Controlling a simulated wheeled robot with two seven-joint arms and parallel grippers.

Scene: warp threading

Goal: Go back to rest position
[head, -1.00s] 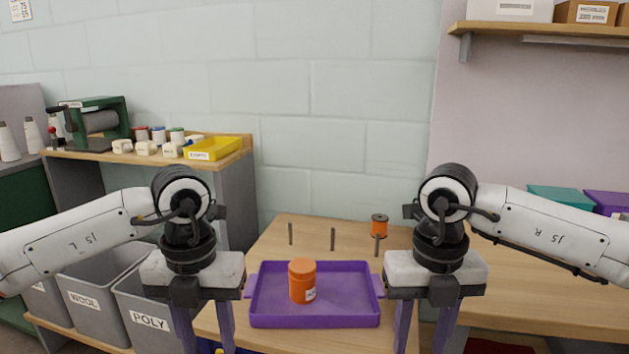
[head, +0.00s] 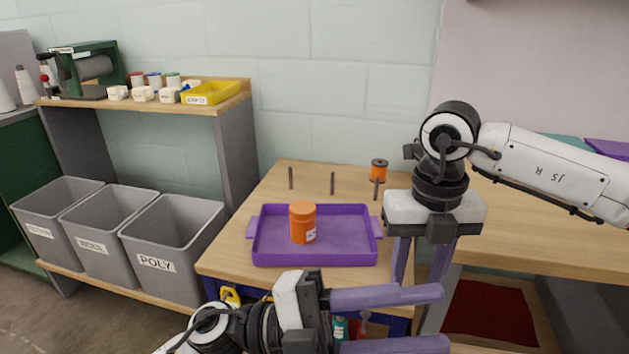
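My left gripper (head: 442,318) is low at the front of the head view. Its two purple fingers point right, apart and empty, in front of the table edge. My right gripper (head: 416,288) points down beside the purple tray's right end, its fingers apart with nothing between them. The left gripper's upper finger overlaps its lower part in the view. The purple tray (head: 270,258) lies on the wooden table, with an orange lidded jar (head: 302,224) upright inside it. An orange spool (head: 379,173) is at the rightmost of 3 dark pegs behind the tray.
Grey bins (head: 173,245) stand on a low shelf at left. Above them a shelf holds a green winder (head: 88,68), small spools and a yellow tray (head: 210,92). Colourful items lie below the table front, partly hidden by my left gripper. The table behind the tray is mostly clear.

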